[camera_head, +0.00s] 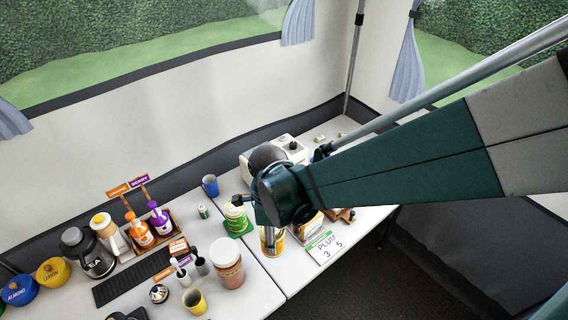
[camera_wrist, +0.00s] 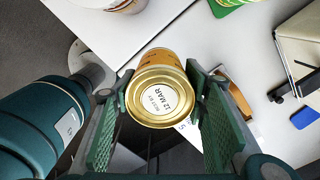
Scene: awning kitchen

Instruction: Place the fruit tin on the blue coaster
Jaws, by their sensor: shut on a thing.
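The fruit tin (camera_wrist: 160,97), with a gold lid marked "12 MAR", is between the two green fingers of my gripper (camera_wrist: 160,110) in the wrist view. The gripper is shut on it. In the head view the tin (camera_head: 272,243) shows its yellow label below my gripper (camera_head: 262,212). I cannot tell whether its base touches the table. A small flat blue piece, probably the blue coaster (camera_wrist: 304,117), lies on the white table at the right of the wrist view. In the head view a bit of blue (camera_head: 318,156) shows behind my arm, which hides most of that area.
A green tin stands on a green coaster (camera_head: 245,228) left of my gripper. A "PLUM 3 5" card (camera_head: 322,248) lies right of the tin. A cream machine (camera_head: 287,148) stands behind. A blue cup (camera_head: 210,185), a large jar (camera_head: 227,262) and bottles crowd the left table.

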